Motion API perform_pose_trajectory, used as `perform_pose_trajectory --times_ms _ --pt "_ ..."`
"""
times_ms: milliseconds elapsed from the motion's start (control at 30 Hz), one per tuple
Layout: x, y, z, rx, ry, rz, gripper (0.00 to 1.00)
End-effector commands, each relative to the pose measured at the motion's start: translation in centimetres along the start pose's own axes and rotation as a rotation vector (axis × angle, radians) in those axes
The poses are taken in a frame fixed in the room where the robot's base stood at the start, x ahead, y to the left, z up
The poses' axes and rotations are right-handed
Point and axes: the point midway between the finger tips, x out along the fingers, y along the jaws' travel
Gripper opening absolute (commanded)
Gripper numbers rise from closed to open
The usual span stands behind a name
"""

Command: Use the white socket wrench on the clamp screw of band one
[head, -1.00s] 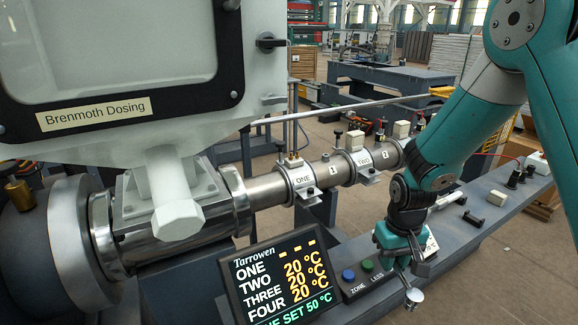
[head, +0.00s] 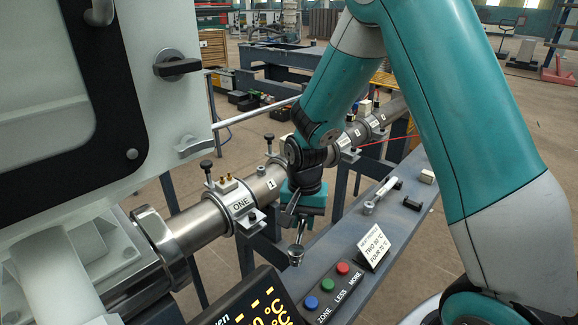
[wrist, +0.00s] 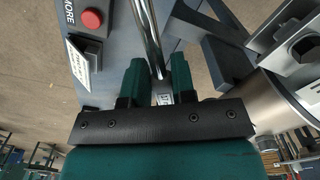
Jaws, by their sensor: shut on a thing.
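My gripper (head: 306,205) is shut on a shiny metal socket wrench (head: 297,250), its socket end hanging low between the barrel and the bench. In the wrist view the wrench's bright shaft (wrist: 150,35) runs up between my two green fingers (wrist: 160,85), with a small whitish patch near the jaws. Band one (head: 241,204), labelled ONE, wraps the barrel left of my gripper. Its clamp ears and screw (head: 254,219) stick out at the front; the wrench is apart from them. In the wrist view a clamp with a hex-shaped screw head (wrist: 303,48) shows at the right.
A pale ring-ended tool (head: 378,195) lies on the grey bench (head: 405,222). The button box (head: 331,290), a printed card (head: 374,247) and the display (head: 248,305) stand in front. The hopper housing (head: 160,110) fills the left. Band two is further along the barrel.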

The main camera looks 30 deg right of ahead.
Motion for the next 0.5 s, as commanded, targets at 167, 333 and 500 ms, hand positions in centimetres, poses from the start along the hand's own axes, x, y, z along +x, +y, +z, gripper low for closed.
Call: perform_pose_trajectory --times_ms 167,333,500 --pt "-4.7 -1.2 0.8 0.499 0.001 -0.001 0.00" --pt "-8.1 -1.8 1.3 0.978 0.000 0.000 0.00" --pt "-10.5 -2.1 1.6 1.355 0.000 0.001 0.00"
